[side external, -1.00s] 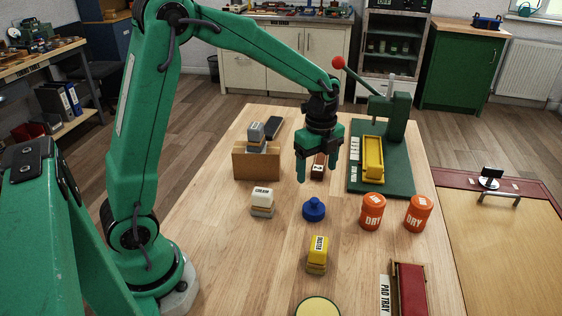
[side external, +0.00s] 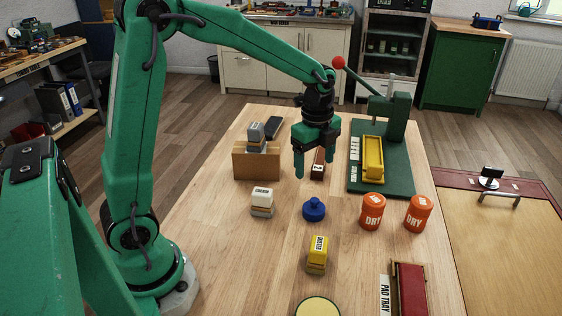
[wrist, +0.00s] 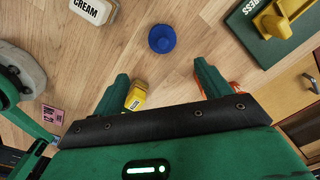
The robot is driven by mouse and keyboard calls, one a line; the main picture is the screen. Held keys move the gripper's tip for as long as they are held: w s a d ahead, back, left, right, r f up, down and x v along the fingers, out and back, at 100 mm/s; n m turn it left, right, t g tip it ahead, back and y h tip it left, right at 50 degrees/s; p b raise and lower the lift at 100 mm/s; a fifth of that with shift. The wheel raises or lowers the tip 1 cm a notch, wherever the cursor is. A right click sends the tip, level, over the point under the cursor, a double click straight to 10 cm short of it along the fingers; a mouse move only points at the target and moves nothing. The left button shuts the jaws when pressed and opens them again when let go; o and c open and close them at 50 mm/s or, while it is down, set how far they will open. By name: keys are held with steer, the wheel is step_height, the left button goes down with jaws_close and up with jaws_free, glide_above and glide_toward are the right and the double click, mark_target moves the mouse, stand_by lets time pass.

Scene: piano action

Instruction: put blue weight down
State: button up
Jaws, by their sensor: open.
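The blue weight (side external: 314,210) is a small round piece with a knob on top, standing upright on the wooden table. It also shows in the wrist view (wrist: 162,38), ahead of my fingers and apart from them. My gripper (side external: 314,168) is open, with its fingers pointing down and nothing between them. It hangs above the table, higher in the side picture than the blue weight. In the wrist view its two fingers (wrist: 161,82) are spread wide.
A cream-labelled block (side external: 262,202) stands left of the weight, a yellow block (side external: 317,254) in front. Two orange cans (side external: 372,211) stand to the right. Behind are a cardboard box (side external: 256,166) and a green press (side external: 390,170). A red pad tray (side external: 410,288) lies front right.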

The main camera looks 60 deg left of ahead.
steer(key=s+r+n+t, duration=0.2)
steer(key=s+r+n, duration=0.2)
steer(key=s+n, duration=0.4)
steer(key=s+d+r+n+t, duration=0.1)
steer(key=s+r+n+t, duration=0.2)
steer(key=s+n, duration=0.6)
steer(key=shift+s+d+r, duration=0.15)
steer(key=shift+s+r, duration=0.9)
steer(key=shift+r, duration=0.1)
